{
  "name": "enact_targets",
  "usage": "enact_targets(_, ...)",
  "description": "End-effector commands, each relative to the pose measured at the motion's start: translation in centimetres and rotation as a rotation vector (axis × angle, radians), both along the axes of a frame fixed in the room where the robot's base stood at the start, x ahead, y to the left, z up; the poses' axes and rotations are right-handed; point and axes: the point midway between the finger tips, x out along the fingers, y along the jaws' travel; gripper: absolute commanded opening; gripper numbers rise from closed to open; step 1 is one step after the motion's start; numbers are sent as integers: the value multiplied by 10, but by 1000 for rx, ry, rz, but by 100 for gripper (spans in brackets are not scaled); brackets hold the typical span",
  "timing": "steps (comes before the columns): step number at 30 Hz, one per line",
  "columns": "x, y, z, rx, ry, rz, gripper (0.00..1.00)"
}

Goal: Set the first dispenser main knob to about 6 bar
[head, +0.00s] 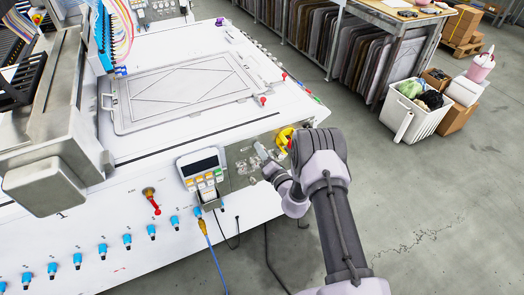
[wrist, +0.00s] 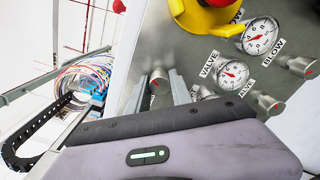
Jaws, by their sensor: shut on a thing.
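A grey control panel (head: 240,157) is set in the front corner of the white machine. In the wrist view, a silver knob (wrist: 157,77) with a red mark sits between the two fingers of my gripper (wrist: 159,92), which is shut on it. No label for this knob is readable, and its gauge is not clearly in view. A gauge (wrist: 232,74) beside a VALVE label and a gauge (wrist: 261,36) beside a BLOW label are to the right. In the head view my gripper (head: 262,153) reaches the panel, and the knob is too small to make out.
A yellow and red emergency stop (wrist: 208,14) is close above the fingers; it also shows in the head view (head: 284,139). Other silver knobs (wrist: 269,103) (wrist: 301,66) stick out at right. A keypad unit (head: 202,170) stands left of the panel.

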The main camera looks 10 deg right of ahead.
Motion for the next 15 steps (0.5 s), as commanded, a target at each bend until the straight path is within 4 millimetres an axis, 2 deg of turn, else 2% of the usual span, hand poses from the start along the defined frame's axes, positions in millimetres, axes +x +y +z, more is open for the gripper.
enact_targets(11,-1,1,-2,2,5,2,0)
enact_targets(12,-1,1,-2,2,5,2,30)
enact_targets(15,-1,0,-1,2,4,1,48)
